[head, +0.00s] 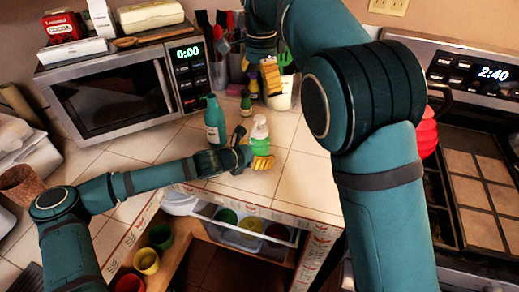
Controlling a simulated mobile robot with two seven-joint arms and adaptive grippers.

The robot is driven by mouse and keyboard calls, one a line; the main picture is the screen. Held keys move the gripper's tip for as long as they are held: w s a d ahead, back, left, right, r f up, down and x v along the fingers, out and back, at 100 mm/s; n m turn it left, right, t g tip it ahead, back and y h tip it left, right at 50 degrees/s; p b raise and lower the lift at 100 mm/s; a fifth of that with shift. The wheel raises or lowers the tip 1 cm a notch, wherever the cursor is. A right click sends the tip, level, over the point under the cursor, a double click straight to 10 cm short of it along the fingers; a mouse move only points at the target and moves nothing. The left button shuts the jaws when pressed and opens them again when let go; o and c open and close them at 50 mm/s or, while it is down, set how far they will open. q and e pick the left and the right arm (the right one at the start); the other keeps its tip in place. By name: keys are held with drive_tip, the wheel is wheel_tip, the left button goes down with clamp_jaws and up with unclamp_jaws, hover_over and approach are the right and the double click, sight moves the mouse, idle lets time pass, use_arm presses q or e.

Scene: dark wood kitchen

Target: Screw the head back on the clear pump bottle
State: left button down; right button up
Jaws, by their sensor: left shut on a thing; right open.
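The clear pump bottle (260,134) stands upright on the tiled counter, with green contents low in it and a pale top. I cannot tell whether that pale top is the pump head or the bare neck. My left gripper (256,158) is low at the bottle's near side, shut on it, and its fingers hide the bottle's base. My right gripper (263,80) is open, above and behind the bottle and apart from it, in front of the utensil containers. I cannot make out a separate pump head.
A teal bottle (214,121) stands left of the clear bottle, and a small green-capped bottle (246,101) behind it. A microwave (118,96) is at the back left. A white utensil container (282,94) is behind my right gripper. An open drawer (243,228) lies below the counter edge.

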sight(257, 123)
drive_tip(key=n, duration=0.7)
drive_tip(key=shift+s+f+n, duration=0.25)
drive_tip(key=shift+f+n, duration=0.05)
drive_tip(key=shift+f, duration=0.05)
drive_tip(key=n, duration=0.5)
drive_tip(key=shift+s+a+f+n, duration=0.1)
drive_tip(key=shift+s+f+n, duration=0.1)
drive_tip(key=shift+n, duration=0.2)
drive_tip(key=n, duration=0.3)
drive_tip(key=shift+s+a+n, duration=0.1)
drive_tip(key=shift+s+n, duration=0.05)
drive_tip(key=shift+n, duration=0.25)
drive_tip(key=n, duration=0.3)
drive_tip(key=shift+s+a+r+n, duration=0.1)
drive_tip(key=shift+s+n, duration=0.05)
drive_tip(key=shift+n, duration=0.15)
drive_tip(key=n, duration=0.5)
drive_tip(key=shift+s+a+r+n, duration=0.15)
drive_tip(key=shift+s+n, duration=0.1)
drive_tip(key=shift+n, duration=0.15)
wheel_tip(257, 123, down, 12)
